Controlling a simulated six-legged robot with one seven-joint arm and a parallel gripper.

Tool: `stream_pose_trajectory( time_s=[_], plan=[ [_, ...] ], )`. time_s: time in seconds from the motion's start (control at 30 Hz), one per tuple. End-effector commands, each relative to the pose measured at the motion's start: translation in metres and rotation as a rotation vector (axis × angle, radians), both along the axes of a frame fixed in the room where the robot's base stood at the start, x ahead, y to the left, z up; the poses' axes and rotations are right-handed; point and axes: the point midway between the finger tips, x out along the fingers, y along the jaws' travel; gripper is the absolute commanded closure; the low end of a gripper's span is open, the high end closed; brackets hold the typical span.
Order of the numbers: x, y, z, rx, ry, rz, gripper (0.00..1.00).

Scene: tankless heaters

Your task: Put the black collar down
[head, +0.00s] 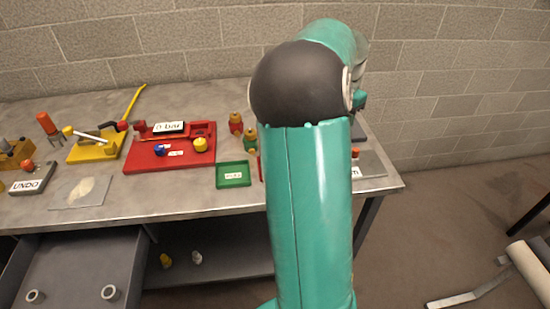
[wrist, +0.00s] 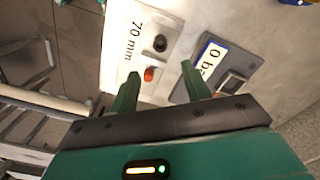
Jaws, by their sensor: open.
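A small black round piece (wrist: 161,43), which looks like the black collar, sits on the pale plate marked "70 mm" (wrist: 124,65) in the wrist view. An orange-red piece (wrist: 149,74) is beside it on the same plate. My gripper (wrist: 158,78) is open above the plate, with its fingers apart and nothing held between them. The black piece shows beyond the fingertips, apart from them in the picture. In the head view my own arm hides the gripper and the black piece.
A dark grey block with a "0 b..." label (wrist: 205,67) stands close by the right finger. In the head view, a red tray (head: 180,160), a green tray (head: 233,175) and a yellow stand (head: 95,148) occupy the steel table (head: 140,216) left of my arm.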

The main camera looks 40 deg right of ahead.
Motion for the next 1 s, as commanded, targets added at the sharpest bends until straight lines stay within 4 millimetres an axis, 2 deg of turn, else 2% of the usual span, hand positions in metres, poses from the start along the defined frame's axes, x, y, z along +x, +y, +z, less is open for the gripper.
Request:
stream_pose_trajectory(
  time_s=[0.13,0.23,0.27,0.4,0.57,0.67,0.8,0.9,1.0],
  plan=[
    [0.004,0.014,0.003,0.009,-0.023,0.042,0.52],
    [0.012,0.045,0.010,0.026,-0.069,0.132,0.52],
    [0.014,0.058,0.013,0.029,-0.086,0.170,0.52],
    [0.023,0.127,0.029,0.037,-0.169,0.381,0.52],
    [0.020,0.208,0.046,0.010,-0.251,0.639,0.52],
    [0.010,0.257,0.055,-0.027,-0.294,0.804,0.52],
    [-0.012,0.319,0.062,-0.108,-0.344,1.036,0.52],
    [-0.033,0.358,0.063,-0.185,-0.370,1.197,0.52],
    [-0.053,0.387,0.061,-0.267,-0.386,1.335,0.52]
  ],
)
